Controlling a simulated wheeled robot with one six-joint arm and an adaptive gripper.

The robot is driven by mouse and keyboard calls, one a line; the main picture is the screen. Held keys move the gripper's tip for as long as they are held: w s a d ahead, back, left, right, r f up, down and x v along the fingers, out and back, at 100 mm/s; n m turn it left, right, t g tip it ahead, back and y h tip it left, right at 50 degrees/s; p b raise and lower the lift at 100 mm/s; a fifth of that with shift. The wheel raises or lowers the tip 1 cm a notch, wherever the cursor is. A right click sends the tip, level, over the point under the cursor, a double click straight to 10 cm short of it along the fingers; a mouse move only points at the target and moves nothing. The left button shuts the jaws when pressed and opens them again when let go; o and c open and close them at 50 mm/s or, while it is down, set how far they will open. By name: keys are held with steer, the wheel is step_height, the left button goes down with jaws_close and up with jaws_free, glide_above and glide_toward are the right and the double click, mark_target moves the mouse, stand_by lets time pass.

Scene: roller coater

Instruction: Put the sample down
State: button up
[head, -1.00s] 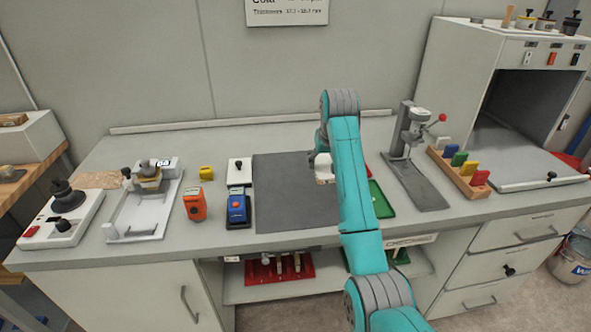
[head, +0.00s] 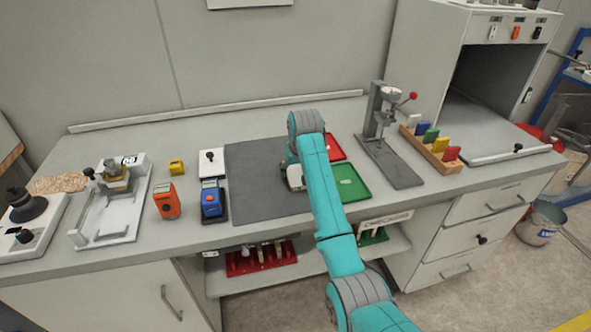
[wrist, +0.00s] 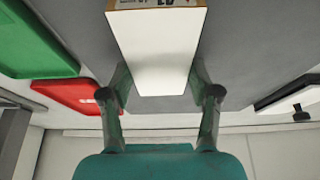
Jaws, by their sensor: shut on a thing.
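The sample is a white block with a wood-coloured end that bears printed marks. It fills the upper middle of the wrist view (wrist: 158,48). My gripper (wrist: 160,82) is shut on it, one finger on each side. In the head view the sample (head: 296,178) shows as a small white patch beside my arm, over the right part of the dark grey mat (head: 255,195). My arm hides much of the gripper there. I cannot tell whether the block touches the mat. A green tray (head: 350,184) and a red tray (head: 335,147) lie right of the mat.
A stand with a red-knobbed lever (head: 385,115) and a rack of coloured blocks (head: 432,150) stand to the right. A blue device (head: 211,203), an orange device (head: 166,200) and a white plate with a black knob (head: 212,162) are left of the mat. Most of the mat is bare.

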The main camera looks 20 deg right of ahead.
steer(key=shift+f, duration=0.2)
steer(key=o, duration=1.2)
steer(key=v, duration=1.2)
steer(key=shift+s+r, duration=0.1)
